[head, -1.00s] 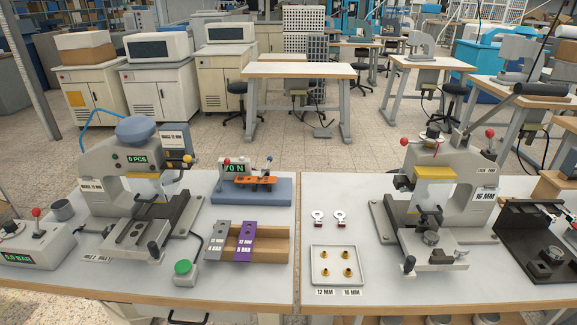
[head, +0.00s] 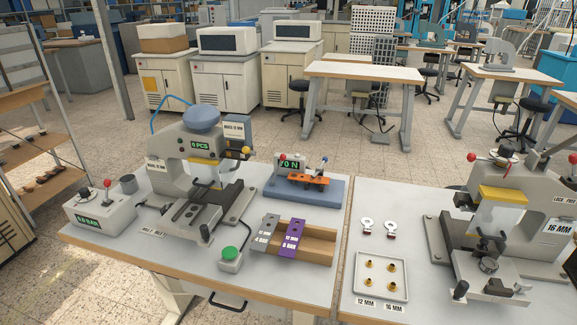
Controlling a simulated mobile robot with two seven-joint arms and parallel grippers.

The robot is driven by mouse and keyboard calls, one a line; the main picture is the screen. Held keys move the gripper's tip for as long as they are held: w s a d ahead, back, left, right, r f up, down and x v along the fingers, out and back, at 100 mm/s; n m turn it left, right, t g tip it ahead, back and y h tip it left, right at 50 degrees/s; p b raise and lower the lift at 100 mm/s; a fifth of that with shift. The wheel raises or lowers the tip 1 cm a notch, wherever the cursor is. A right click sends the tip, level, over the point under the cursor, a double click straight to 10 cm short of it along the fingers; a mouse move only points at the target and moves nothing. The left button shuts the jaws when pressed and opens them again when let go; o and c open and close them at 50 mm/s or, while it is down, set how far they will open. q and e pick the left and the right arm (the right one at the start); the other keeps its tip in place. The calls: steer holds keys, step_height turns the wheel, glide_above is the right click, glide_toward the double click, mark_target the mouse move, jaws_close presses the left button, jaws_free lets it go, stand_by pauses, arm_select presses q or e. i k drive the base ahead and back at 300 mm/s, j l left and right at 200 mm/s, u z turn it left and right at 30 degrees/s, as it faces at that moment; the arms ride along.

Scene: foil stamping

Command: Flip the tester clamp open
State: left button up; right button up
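The tester (head: 306,186) stands at the back of the left table, a blue-grey base with a green "70 N" display (head: 290,164). Its orange clamp part (head: 307,178) lies roughly level across the middle of the base. A small red knob shows at its left and a blue-tipped lever (head: 323,160) stands at its right. The clamp is too small in view to tell how its jaws sit. Neither of my grippers is in view.
The left stamping press (head: 197,160) stands left of the tester. In front are a green button box (head: 230,256) and a wooden rack (head: 315,242) with grey and purple strips. A tray of brass parts (head: 381,275) and the 16 MM press (head: 510,215) are on the right table.

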mark_target(325, 160)
steer(key=i+j+u, duration=0.1)
steer(key=j, duration=0.25)
steer(key=i+j+u, duration=0.15)
steer(key=j, duration=0.25)
steer(key=j+u, duration=0.1)
steer(key=j, duration=0.25)
steer(key=i+j+u, duration=0.1)
steer(key=i+j, duration=0.1)
steer(key=j, duration=0.1)
